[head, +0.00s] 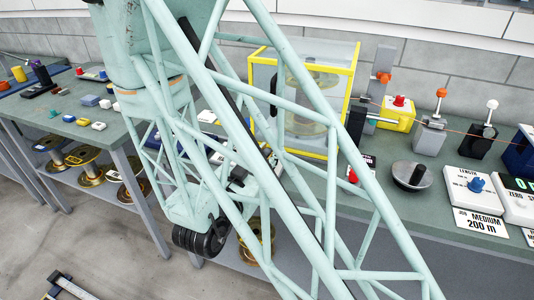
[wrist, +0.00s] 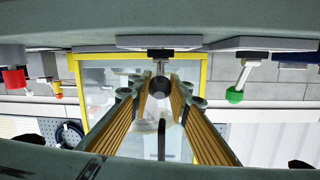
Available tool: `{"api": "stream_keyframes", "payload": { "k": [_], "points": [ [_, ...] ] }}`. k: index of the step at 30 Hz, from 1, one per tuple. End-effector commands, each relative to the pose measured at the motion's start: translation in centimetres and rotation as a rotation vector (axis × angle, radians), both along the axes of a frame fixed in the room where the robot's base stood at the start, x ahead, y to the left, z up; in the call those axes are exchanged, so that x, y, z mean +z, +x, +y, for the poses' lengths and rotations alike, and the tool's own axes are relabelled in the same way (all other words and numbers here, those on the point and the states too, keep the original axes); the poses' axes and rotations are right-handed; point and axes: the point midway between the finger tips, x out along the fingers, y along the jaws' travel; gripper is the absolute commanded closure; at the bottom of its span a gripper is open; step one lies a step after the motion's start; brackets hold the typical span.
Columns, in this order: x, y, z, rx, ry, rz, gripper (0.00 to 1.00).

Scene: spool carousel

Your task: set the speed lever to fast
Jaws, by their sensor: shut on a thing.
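In the wrist view, which looks upside down, my gripper (wrist: 160,100) has its two ribbed, tan-padded fingers closed around a lever's black ball knob (wrist: 160,87). The knob sits between the fingertips, with its short stem (wrist: 160,55) running up to a grey base in the picture. No label for this lever is readable, so I cannot tell its speed setting. In the head view my pale green lattice arm covers the middle of the bench, and the held knob and fingertips are hidden behind it.
A green-knobbed lever (wrist: 235,95) stands to one side of the held lever. A yellow-framed clear enclosure (head: 357,70) stands at the bench back.

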Motion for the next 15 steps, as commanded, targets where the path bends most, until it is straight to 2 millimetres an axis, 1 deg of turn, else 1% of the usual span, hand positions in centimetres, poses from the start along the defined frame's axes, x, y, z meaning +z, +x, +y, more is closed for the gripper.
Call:
{"api": "stream_keyframes", "payload": {
  "k": [11, 12, 15],
  "points": [
    [-0.03, -0.01, 0.00, 0.000, -0.001, -0.001, 0.93],
    [-0.03, -0.01, 0.00, 0.000, -0.001, -0.001, 0.80],
    [-0.03, -0.01, 0.00, 0.000, -0.001, -0.001, 0.70]
  ]
}}
